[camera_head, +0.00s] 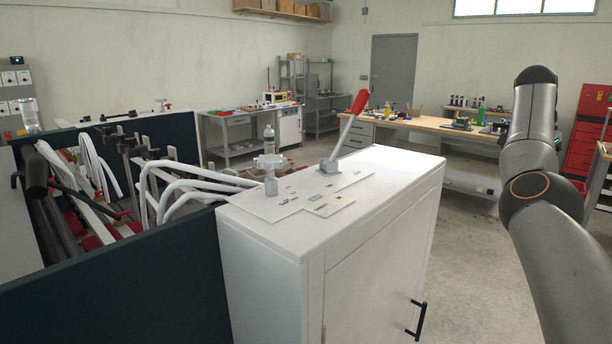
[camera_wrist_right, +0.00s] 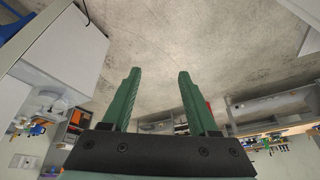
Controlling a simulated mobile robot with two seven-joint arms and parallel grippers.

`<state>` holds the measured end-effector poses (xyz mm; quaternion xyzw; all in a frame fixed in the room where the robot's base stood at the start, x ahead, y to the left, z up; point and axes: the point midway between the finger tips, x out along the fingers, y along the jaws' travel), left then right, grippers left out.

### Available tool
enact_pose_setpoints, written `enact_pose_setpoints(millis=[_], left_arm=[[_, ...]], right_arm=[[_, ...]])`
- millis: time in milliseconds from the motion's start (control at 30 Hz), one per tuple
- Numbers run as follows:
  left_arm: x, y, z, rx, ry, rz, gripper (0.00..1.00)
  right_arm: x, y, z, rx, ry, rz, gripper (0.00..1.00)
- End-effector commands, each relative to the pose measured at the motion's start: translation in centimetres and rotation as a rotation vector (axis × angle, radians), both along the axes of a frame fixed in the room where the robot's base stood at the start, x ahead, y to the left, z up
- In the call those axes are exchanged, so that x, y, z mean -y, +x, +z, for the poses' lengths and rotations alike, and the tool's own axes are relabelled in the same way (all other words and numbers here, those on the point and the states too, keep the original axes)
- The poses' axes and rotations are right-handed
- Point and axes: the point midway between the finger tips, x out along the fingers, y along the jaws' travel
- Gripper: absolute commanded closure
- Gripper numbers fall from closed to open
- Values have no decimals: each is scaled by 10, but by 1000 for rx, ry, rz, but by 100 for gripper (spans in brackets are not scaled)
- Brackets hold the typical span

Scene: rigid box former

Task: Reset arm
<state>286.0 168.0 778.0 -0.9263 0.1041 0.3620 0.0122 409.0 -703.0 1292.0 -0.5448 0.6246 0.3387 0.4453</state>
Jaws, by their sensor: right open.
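My right arm (camera_head: 545,195) rises along the right side of the head view, apart from the white cabinet. A lever with a red handle (camera_head: 359,102) stands on the white cabinet (camera_head: 395,205), tilted up to the right. My left arm and gripper do not show.
White hoses and pipes (camera_head: 185,170) sit behind a dark panel (camera_head: 125,285) at left. A workbench (camera_head: 425,122) stands at the back. Bare floor (camera_head: 475,275) lies right of the cabinet.

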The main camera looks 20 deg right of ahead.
Motion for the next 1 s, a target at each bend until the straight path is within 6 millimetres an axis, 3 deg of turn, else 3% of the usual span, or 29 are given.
enact_pose_setpoints(millis=[100, 300, 567, 767, 867, 1000], left_arm=[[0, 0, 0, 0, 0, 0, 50], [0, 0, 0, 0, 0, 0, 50], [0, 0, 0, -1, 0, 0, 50], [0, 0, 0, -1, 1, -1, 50], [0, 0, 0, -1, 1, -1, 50], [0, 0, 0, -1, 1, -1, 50]], right_arm=[[25, 1, -35, -76, -125, 13, 40], [56, 5, -73, -195, -353, 104, 40], [67, 31, -112, -351, -655, 348, 40], [44, 64, -155, -451, -852, 634, 40], [21, 82, -186, -485, -930, 803, 40], [-26, 99, -241, -507, -1003, 1065, 40]])
